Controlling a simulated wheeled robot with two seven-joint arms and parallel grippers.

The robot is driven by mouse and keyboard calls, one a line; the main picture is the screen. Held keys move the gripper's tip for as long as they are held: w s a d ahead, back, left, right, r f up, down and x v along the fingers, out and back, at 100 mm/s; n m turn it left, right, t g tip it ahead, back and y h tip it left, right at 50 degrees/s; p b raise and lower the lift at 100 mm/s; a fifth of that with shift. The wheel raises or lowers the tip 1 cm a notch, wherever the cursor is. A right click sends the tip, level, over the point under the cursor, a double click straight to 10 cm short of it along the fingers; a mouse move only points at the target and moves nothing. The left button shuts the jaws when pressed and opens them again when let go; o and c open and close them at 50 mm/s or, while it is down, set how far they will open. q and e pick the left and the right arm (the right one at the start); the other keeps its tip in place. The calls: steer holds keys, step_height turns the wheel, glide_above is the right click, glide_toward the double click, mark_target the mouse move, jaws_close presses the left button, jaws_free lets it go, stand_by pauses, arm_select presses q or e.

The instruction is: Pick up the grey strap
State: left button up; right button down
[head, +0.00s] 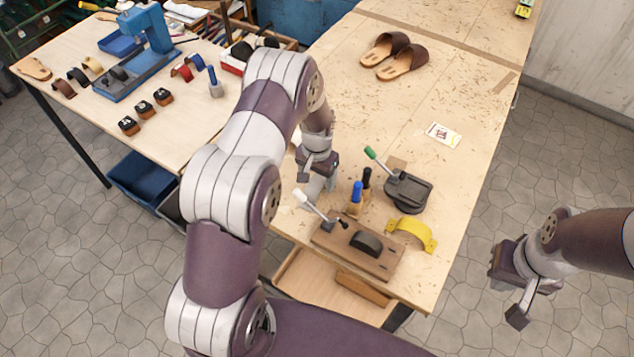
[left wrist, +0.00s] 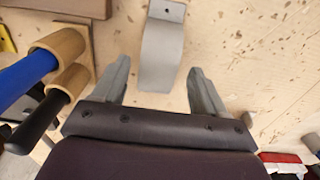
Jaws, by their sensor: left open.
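The grey strap (left wrist: 161,52) shows in the left wrist view as a curved grey band with a hole at its far end, lying over the workbench top. My left gripper (left wrist: 157,78) is open, with one finger on each side of the strap's near end; I cannot tell whether either touches it. In the head view my left gripper (head: 316,180) points down over the bench, and its arm and jaws make the strap hard to make out. My right gripper (head: 508,290) is open and empty, off the bench's right side above the floor.
Near my left gripper are a blue-handled tool (head: 355,196), a black-handled tool (head: 367,182), a wooden jig (head: 357,246), a yellow strap (head: 411,233) and a dark device with a green-tipped lever (head: 408,191). Sandals (head: 395,55) lie at the back. The bench's middle is mostly clear.

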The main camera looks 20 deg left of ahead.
arm_select(q)
steer(key=shift+d, duration=0.2)
steer(key=c, duration=0.6)
steer(key=shift+r, duration=0.1)
steer(key=c, duration=0.5)
steer(key=shift+c, duration=0.5)
steer(key=shift+a+r, duration=0.1)
steer(key=shift+r+b, duration=0.3)
steer(key=shift+r, duration=0.05)
step_height(320, 180, up, 12)
steer(key=b, duration=0.4)
step_height(320, 180, up, 5)
steer(key=p, duration=0.2)
glide_above(318, 181)
